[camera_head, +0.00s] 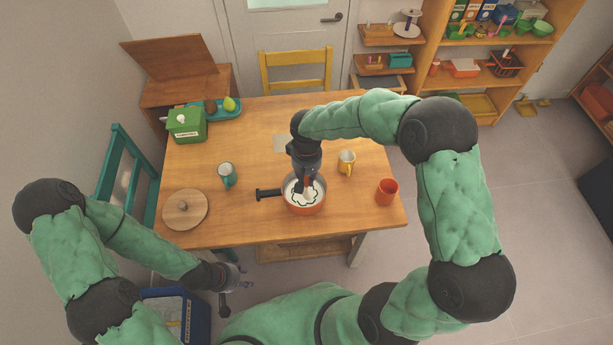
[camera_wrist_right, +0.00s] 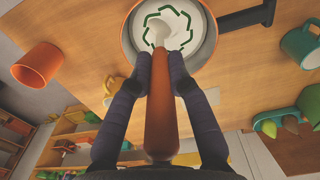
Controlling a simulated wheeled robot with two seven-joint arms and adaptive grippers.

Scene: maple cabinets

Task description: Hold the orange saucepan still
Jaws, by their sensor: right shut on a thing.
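The orange saucepan (camera_head: 306,210) stands near the front edge of the wooden table, its black handle (camera_head: 268,194) pointing left. In the right wrist view the saucepan (camera_wrist_right: 127,38) holds white contents with a ring of green dashes. My right gripper (camera_head: 304,186) is above the pan, shut on a brown-handled utensil (camera_wrist_right: 159,115) whose pale end reaches into the white contents. The gripper does not hold the pan itself. My left gripper (camera_head: 242,277) is off the table's front edge, low at the left, away from the pan; its fingers look apart and empty.
A teal mug (camera_head: 227,176), a round wooden lid (camera_head: 184,210), a yellow mug (camera_head: 346,162) and an orange cup (camera_head: 387,191) stand around the pan. A green box (camera_head: 186,125) and a teal tray (camera_head: 222,112) are at the back left. A teal chair (camera_head: 118,165) is left.

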